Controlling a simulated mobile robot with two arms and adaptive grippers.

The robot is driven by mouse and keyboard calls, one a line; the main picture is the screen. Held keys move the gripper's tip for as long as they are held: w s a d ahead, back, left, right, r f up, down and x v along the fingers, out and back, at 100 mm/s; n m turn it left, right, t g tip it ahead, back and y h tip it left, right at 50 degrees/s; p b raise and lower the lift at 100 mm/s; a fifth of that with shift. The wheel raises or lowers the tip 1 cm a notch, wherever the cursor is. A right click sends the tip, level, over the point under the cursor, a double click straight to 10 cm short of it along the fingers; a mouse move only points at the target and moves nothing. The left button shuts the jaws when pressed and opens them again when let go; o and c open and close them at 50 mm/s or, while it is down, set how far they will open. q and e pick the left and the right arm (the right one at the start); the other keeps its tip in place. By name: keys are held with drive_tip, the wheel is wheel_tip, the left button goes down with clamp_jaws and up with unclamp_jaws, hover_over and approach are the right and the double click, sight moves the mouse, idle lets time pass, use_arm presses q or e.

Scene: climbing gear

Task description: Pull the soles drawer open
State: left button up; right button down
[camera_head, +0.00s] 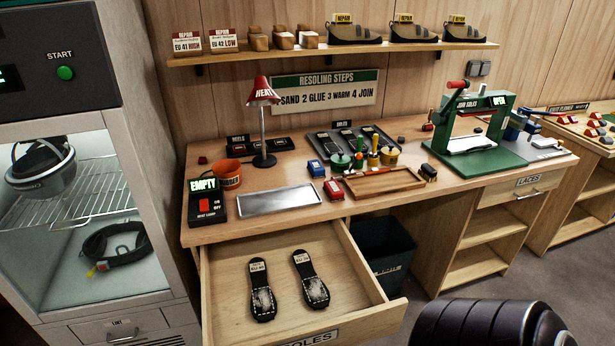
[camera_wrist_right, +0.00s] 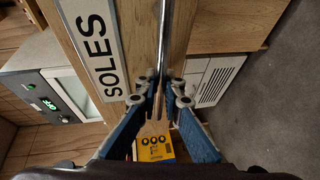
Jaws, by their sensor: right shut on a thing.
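The soles drawer (camera_head: 230,306) is pulled well out from under the workbench. Two black soles (camera_head: 262,290) with small tags lie apart inside it. Its front carries the SOLES label (camera_head: 312,339), cut off by the bottom edge in the head view; the label also shows in the right wrist view (camera_wrist_right: 95,45). The metal bar handle (camera_wrist_right: 162,30) runs along the drawer front in the wrist view. My right gripper (camera_wrist_right: 164,88) is shut on this handle, with its blue fingers on either side. The head view does not show the right gripper. My left gripper is in neither view.
The workbench top (camera_head: 400,200) above holds a lamp (camera_head: 263,125), a metal tray (camera_head: 279,199) and a green press (camera_head: 480,130). A dark bin (camera_head: 385,255) stands under the bench, right of the drawer. A cabinet (camera_head: 140,180) stands close on the left. Grey floor shows at the right.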

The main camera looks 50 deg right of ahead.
drive_tip(key=c, duration=2.3)
unclamp_jaws()
drive_tip(key=shift+c, duration=0.2)
drive_tip(key=shift+s, duration=0.1)
drive_tip(key=v, duration=1.2)
drive_tip(key=shift+d, duration=0.1)
